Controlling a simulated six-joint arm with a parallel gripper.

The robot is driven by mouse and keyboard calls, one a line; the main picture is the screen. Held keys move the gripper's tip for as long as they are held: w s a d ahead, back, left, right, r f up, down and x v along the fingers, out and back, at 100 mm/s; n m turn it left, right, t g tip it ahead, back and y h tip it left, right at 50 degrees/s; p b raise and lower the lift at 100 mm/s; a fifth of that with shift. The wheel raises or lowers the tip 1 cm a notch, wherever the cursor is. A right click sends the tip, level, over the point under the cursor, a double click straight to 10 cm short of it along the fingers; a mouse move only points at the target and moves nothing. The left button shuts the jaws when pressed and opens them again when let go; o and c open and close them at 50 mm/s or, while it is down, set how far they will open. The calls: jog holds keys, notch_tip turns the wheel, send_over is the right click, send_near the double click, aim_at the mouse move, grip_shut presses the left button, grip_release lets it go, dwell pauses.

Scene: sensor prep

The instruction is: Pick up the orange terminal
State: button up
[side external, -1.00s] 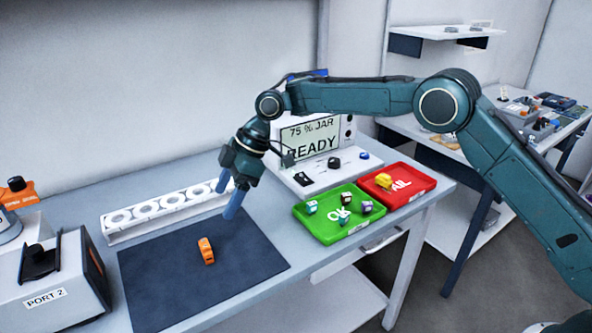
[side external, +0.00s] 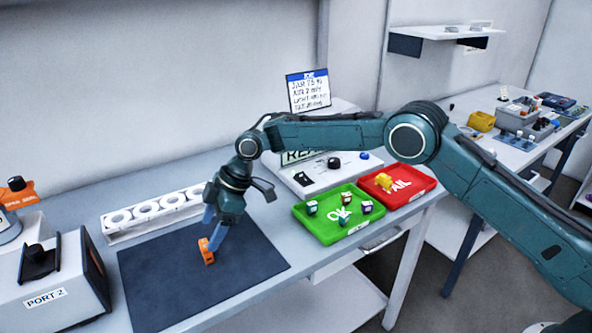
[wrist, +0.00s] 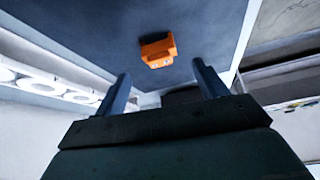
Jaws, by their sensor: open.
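The orange terminal (side external: 206,252) stands on the dark mat (side external: 160,275) in the side external view. My gripper (side external: 211,243) is low over the mat, its blue fingers just above or beside the terminal. Its fingers cover a little of the terminal there. In the wrist view the terminal (wrist: 158,51) lies beyond the fingertips, roughly between their lines. My gripper (wrist: 161,70) is open and empty in that view, with a wide gap between its fingers. I cannot tell whether a finger touches the terminal.
A white rack with round holes (side external: 150,213) stands behind the mat. The green OK tray (side external: 325,232) and red FAIL tray (side external: 420,187) hold small parts at right. The PORT 2 box (side external: 60,270) stands at left. The mat around the terminal is clear.

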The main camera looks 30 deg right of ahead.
aim_at(205, 243)
jog(key=shift+x, duration=2.6)
jog(key=c, duration=1.1)
